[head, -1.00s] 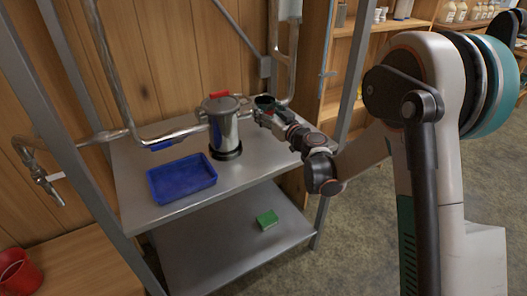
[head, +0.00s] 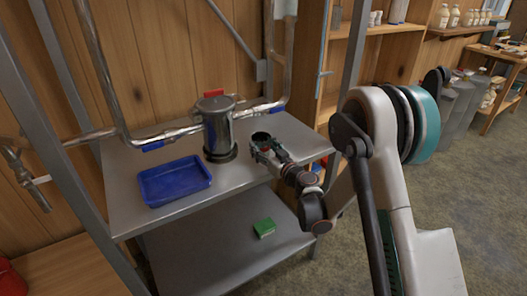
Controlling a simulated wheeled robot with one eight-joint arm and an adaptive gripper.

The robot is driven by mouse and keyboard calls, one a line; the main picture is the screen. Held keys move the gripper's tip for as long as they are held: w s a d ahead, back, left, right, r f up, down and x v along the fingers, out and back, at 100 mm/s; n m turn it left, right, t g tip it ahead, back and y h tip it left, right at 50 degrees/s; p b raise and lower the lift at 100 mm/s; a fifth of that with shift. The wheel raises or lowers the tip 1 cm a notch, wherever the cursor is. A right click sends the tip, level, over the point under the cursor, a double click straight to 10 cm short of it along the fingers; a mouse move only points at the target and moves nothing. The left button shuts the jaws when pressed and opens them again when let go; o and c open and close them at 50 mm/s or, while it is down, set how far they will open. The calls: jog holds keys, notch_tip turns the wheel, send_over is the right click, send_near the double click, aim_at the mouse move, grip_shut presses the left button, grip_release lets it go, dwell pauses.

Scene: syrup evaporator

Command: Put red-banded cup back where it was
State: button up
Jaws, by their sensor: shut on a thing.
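A small dark, round-mouthed cup (head: 261,137) is in my gripper (head: 264,148), at the right part of the steel shelf's upper level. My gripper is shut on it. The cup looks upright with its open mouth up. I take it as the red-banded cup, but its band cannot be made out at this size. My gripper and wrist hide its lower side, so I cannot tell whether it touches the shelf top (head: 200,210).
A steel canister (head: 218,130) with a red part stands left of my gripper, on a dark round base. A blue tray (head: 174,181) lies further left. A green block (head: 264,228) is on the lower shelf. Pipes run behind; a metal post (head: 347,85) rises at right.

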jog(key=shift+f, duration=0.15)
jog(key=o, duration=1.2)
